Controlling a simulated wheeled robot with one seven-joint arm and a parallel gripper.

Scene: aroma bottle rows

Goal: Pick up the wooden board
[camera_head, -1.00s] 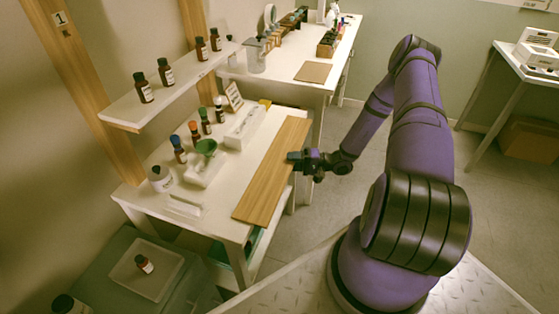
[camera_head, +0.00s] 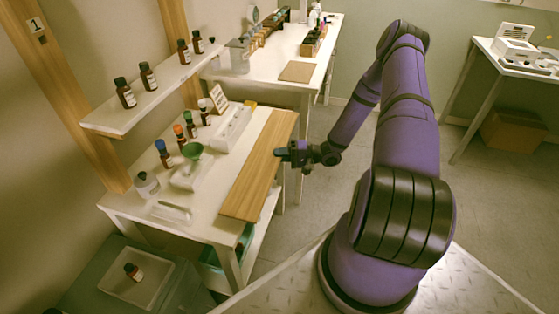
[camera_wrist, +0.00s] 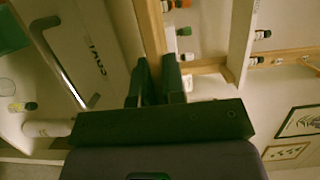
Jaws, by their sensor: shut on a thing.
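The wooden board (camera_head: 258,168) is a long, light-brown plank along the right edge of the white table (camera_head: 130,205) in the head view. My gripper (camera_head: 282,154) is at the middle of the board's right long edge, shut on it. In the wrist view the two dark fingers (camera_wrist: 156,82) are on either side of the board's edge (camera_wrist: 150,25), which runs up between them. The board looks roughly level. I cannot tell clearly whether its underside is clear of the table.
A wall shelf (camera_head: 150,95) holds brown bottles. A second white table (camera_head: 260,74) is behind.

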